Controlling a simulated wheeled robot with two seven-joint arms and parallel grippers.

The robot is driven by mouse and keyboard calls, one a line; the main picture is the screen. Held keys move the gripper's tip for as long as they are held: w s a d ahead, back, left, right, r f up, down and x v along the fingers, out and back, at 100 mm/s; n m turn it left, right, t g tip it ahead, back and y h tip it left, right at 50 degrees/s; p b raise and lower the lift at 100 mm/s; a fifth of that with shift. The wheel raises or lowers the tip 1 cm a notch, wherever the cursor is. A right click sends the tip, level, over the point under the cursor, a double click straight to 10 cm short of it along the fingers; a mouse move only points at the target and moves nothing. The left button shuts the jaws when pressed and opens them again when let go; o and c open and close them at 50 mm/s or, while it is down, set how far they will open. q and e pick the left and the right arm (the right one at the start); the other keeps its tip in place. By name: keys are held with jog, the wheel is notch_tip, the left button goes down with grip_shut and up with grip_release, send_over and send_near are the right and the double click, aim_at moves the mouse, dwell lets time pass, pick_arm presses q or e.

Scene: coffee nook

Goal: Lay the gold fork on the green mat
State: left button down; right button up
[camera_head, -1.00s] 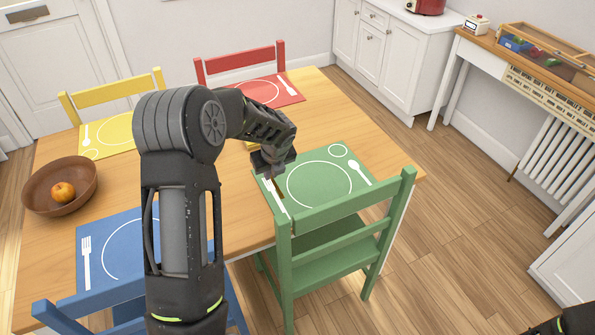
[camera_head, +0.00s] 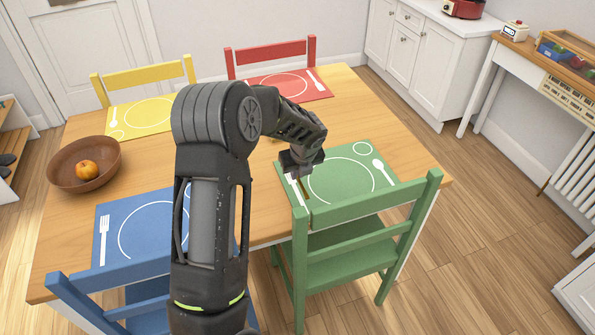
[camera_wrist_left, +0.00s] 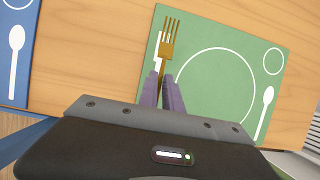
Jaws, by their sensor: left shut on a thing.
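The green mat (camera_head: 378,190) lies on the wooden table in front of the green chair, with a printed plate ring, cup ring, spoon and fork outline. It also shows in the left wrist view (camera_wrist_left: 262,55). My left gripper (camera_head: 302,176) is over the mat's left part. In the left wrist view my left gripper (camera_wrist_left: 162,92) is shut on the gold fork (camera_wrist_left: 167,48). The tines point away from the gripper, over the printed fork outline at the mat's left. I cannot tell whether the fork touches the mat. My right gripper is out of view.
The green chair (camera_head: 365,220) stands at the near table edge, close to the mat. A brown bowl (camera_head: 62,172) with an orange fruit (camera_head: 87,170) is at the left. Blue (camera_head: 112,245), yellow (camera_head: 125,118) and red (camera_head: 310,85) mats lie on the table (camera_head: 245,180).

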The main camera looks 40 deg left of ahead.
aim_at(298, 179)
pick_arm(q)
jog(key=shift+f+b, duration=1.45)
jog(key=shift+f, duration=0.6)
jog(key=c, duration=1.5)
grip_release()
jog(key=shift+o, duration=0.2)
jog(key=v, duration=0.7)
jog(key=shift+s+d+r, duration=0.15)
jog(key=shift+r, duration=0.2)
jog(key=shift+r, duration=0.1)
